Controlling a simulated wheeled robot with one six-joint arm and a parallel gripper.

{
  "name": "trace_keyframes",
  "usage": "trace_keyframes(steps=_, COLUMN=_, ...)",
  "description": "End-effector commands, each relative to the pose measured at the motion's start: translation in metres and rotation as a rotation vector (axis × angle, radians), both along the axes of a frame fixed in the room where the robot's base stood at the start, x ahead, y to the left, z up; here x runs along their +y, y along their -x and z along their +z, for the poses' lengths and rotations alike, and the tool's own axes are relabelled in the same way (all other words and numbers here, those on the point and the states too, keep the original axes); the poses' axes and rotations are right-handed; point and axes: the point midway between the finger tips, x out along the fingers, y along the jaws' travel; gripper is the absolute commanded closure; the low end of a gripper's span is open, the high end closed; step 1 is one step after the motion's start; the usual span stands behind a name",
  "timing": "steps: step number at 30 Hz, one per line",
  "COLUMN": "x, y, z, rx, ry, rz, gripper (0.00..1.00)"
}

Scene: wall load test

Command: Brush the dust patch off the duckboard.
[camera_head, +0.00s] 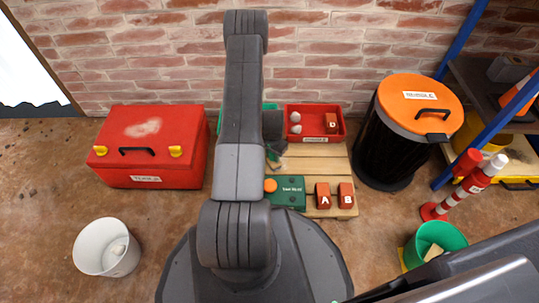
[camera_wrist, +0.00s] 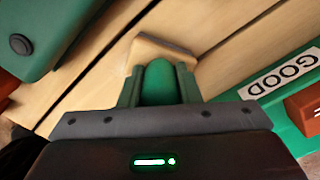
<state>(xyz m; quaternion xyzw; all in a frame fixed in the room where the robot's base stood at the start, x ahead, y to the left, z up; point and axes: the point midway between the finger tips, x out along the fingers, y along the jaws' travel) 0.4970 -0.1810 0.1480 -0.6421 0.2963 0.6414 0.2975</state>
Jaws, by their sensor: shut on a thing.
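The duckboard (camera_head: 318,162) is a platform of pale wooden slats on the floor, partly hidden by my arm. In the wrist view its slats (camera_wrist: 95,78) lie under my gripper (camera_wrist: 158,88). My gripper is shut on the green handle of a brush (camera_wrist: 160,50), whose beige block with a dark edge points away, over the slats; I cannot tell if it touches them. In the head view my gripper shows only as a small dark and green shape beside the arm. I see no clear dust patch on the duckboard. A pale smudge (camera_head: 143,128) marks the red chest's lid.
The duckboard carries a green block (camera_head: 292,192), red bricks A (camera_head: 323,195) and B (camera_head: 346,195), and a red tray (camera_head: 340,113). A green tray labelled GOOD (camera_wrist: 265,83) is nearby. Around stand a red chest (camera_head: 120,170), black bin (camera_head: 385,150), white bucket (camera_head: 90,255) and green bucket (camera_head: 422,265).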

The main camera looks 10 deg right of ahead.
Motion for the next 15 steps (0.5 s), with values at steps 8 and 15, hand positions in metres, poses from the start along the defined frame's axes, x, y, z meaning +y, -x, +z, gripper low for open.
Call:
trace_keyframes(steps=8, x=-0.023, y=0.007, z=0.000, rx=0.001, ry=0.000, rz=-0.002, gripper=0.99)
trace_keyframes(steps=15, x=-0.031, y=0.009, z=0.000, rx=0.001, ry=0.000, rz=-0.002, gripper=0.99)
